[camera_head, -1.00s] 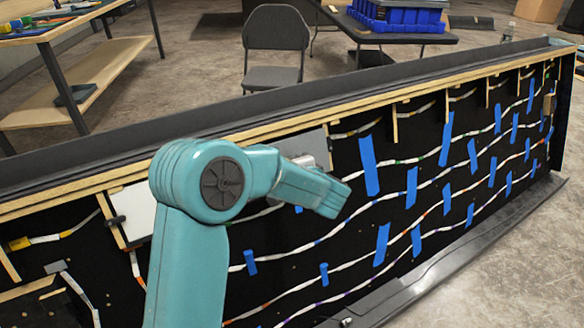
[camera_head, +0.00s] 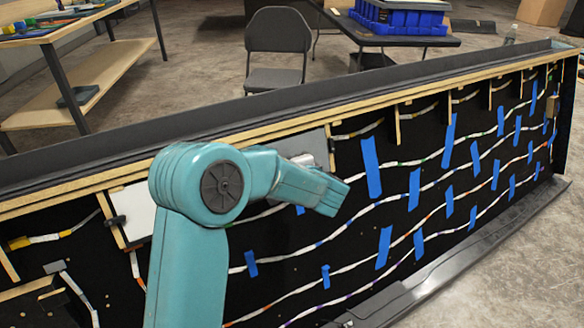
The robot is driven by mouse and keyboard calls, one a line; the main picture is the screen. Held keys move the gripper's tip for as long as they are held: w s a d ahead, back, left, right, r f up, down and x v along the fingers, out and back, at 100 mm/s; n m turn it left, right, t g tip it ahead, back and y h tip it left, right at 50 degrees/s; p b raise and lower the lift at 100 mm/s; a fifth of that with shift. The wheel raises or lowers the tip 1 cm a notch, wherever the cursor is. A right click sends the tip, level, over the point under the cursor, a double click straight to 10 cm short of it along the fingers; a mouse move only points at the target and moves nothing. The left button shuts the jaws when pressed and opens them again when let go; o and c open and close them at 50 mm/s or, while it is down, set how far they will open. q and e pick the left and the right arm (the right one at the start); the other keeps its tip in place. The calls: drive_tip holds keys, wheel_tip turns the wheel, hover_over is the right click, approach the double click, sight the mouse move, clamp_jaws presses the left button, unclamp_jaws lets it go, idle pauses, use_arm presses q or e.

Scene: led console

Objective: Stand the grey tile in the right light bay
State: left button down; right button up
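A flat grey tile (camera_head: 317,143) shows behind my arm, upright against the upper part of the long console (camera_head: 300,230), just left of a short wooden divider. My arm covers most of it, so I cannot tell how it is seated or whether it is held. My teal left arm rises from below and bends right across the tile. A small pale part, perhaps of my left gripper (camera_head: 304,160), shows at the tile's face beyond the wrist. Its fingers are hidden. A white panel (camera_head: 136,211) stands left of the arm beside a wooden divider. My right gripper is out of view.
The console's black inside carries LED strips and several blue tape pieces (camera_head: 371,167). Short wooden dividers (camera_head: 397,124) line its top. A dark ledge (camera_head: 480,238) runs along the bottom. Behind stand a chair (camera_head: 277,45), a workbench (camera_head: 85,90) and blue bins (camera_head: 400,15).

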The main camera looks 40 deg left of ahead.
use_arm(q)
drive_tip(key=shift+w+a+f, duration=0.1)
drive_tip(key=shift+a, duration=0.2)
idle(0.4)
drive_tip(key=c, duration=1)
unclamp_jaws()
drive_tip(key=p+v, duration=0.1)
drive_tip(key=v, duration=1.5)
drive_tip(key=shift+d, duration=0.15)
